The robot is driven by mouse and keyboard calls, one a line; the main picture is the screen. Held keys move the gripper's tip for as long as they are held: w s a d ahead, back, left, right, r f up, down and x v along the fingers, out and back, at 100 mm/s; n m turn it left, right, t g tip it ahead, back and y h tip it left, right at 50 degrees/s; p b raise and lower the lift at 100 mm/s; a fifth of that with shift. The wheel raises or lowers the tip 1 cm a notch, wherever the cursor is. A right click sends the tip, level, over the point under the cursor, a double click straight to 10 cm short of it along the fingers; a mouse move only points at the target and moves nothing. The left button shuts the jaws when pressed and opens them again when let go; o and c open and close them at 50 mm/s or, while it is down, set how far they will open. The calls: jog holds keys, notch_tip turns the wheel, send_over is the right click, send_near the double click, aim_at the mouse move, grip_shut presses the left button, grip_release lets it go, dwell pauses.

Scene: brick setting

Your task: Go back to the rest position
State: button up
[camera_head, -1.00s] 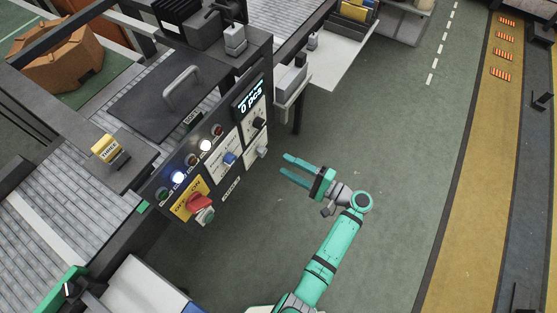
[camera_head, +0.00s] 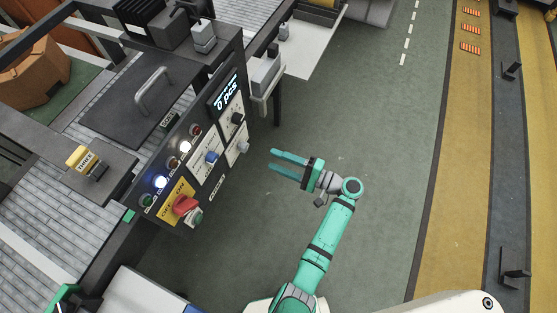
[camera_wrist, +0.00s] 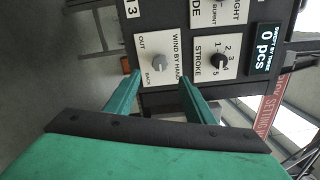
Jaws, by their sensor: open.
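My gripper (camera_head: 290,162) is open and empty, held in the air to the right of the control panel, over the green floor. In the wrist view my gripper (camera_wrist: 160,84) shows two green fingers spread apart, pointing at the panel.
The panel's display (camera_head: 228,91) reads "0 pcs". A machine with a handled dark lid (camera_head: 130,105) and a grey brick-patterned surface (camera_head: 60,205) fill the left. A white table (camera_head: 320,45) stands at the back. The green floor (camera_head: 370,130) right of my arm is clear.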

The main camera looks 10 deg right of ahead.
jog(key=s+a+f+m+g+h, duration=0.1)
jog(key=s+a+f+h, duration=0.3)
jog(key=f, duration=0.4)
jog(key=s+a+f+h, duration=0.2)
jog(key=s+f+h, duration=0.2)
jog(key=s+f, duration=0.35)
jog(key=s+f+n+h, duration=0.1)
jog(key=s+f+h, duration=0.1)
jog(key=s+h, duration=0.3)
jog(key=s+r+n+t+h, duration=0.15)
jog(key=s+r+n, duration=0.25)
jog(key=s+r, duration=0.4)
jog(key=s+a+r+n+t, duration=0.1)
jog(key=s+r+n+t, duration=0.1)
jog(key=r, duration=0.7)
jog(key=s+a+r+n+t, duration=0.2)
jog(key=s+r+n, duration=0.2)
jog(key=r, duration=0.6)
jog(key=shift+s+r, duration=0.2)
jog(key=shift+s, duration=0.1)
jog(key=shift+c, duration=0.7)
